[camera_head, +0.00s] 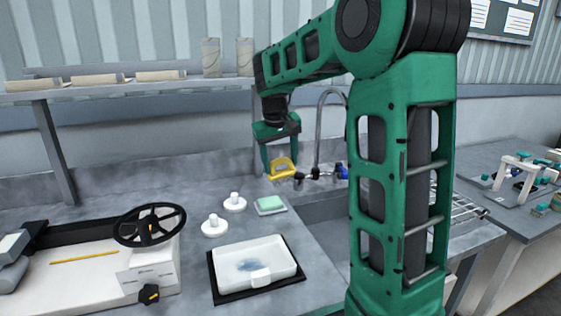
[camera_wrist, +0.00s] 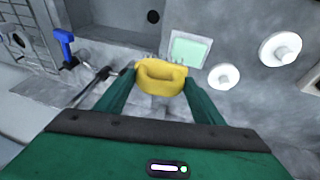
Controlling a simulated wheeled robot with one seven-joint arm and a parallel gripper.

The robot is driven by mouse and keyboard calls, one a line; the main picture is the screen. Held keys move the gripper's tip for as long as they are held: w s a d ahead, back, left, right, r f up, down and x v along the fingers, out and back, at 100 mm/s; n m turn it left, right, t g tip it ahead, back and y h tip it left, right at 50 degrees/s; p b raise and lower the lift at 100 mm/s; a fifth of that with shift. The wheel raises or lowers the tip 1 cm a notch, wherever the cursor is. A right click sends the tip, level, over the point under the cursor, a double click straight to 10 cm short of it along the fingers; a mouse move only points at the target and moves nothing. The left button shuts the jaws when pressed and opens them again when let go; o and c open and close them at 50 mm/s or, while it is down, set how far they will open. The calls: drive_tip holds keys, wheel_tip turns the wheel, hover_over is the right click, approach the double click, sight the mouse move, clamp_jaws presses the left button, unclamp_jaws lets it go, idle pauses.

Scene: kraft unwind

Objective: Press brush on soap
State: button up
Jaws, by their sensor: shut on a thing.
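My gripper (camera_head: 280,170) is shut on a yellow brush (camera_head: 283,168) and holds it up near the sink's left end. In the wrist view the brush (camera_wrist: 160,78) sits between my two fingertips (camera_wrist: 160,88), with its bristles pointing away from me. The soap (camera_head: 270,203) is a light green block lying on a pale square dish on the counter. It also shows in the wrist view (camera_wrist: 187,52), just beyond and right of the brush. The brush is above the counter and apart from the soap.
Two white round knobbed pieces (camera_head: 234,203) (camera_head: 214,226) stand left of the soap. A white tray (camera_head: 283,247) with a blue smear lies on a black mat in front. The sink (camera_head: 325,213) with its tap (camera_head: 319,125) is to the right. A black handwheel (camera_head: 149,224) stands at left.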

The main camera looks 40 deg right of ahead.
sight(280, 174)
drive_tip(key=shift+s+f, duration=0.1)
drive_tip(key=shift+f, duration=2.35)
drive_tip(key=shift+f, duration=0.55)
idle(0.8)
drive_tip(key=shift+r, duration=0.15)
drive_tip(key=shift+r, duration=3.45)
